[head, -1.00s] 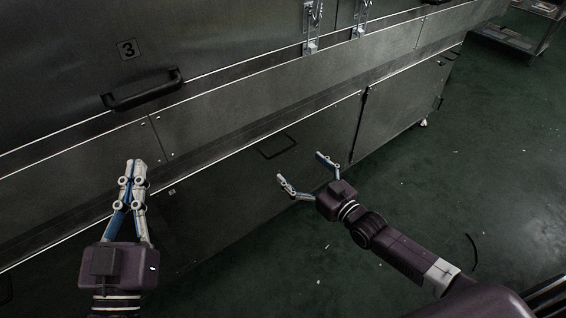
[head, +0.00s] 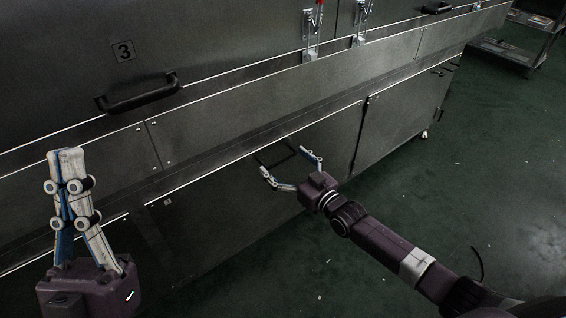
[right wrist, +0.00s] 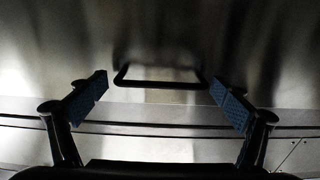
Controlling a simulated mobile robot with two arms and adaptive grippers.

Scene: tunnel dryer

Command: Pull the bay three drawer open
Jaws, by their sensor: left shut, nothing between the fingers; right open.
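The lower front looks shut. My left gripper (head: 66,154) is shut and empty, at the left.
Metal latches (head: 311,35) stand on the ledge at the top. Another panel (head: 398,116) adjoins the lower front on the right. A shelf cart (head: 522,48) stands at the far right. The green floor (head: 440,215) on the right is mostly clear, with small scraps.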

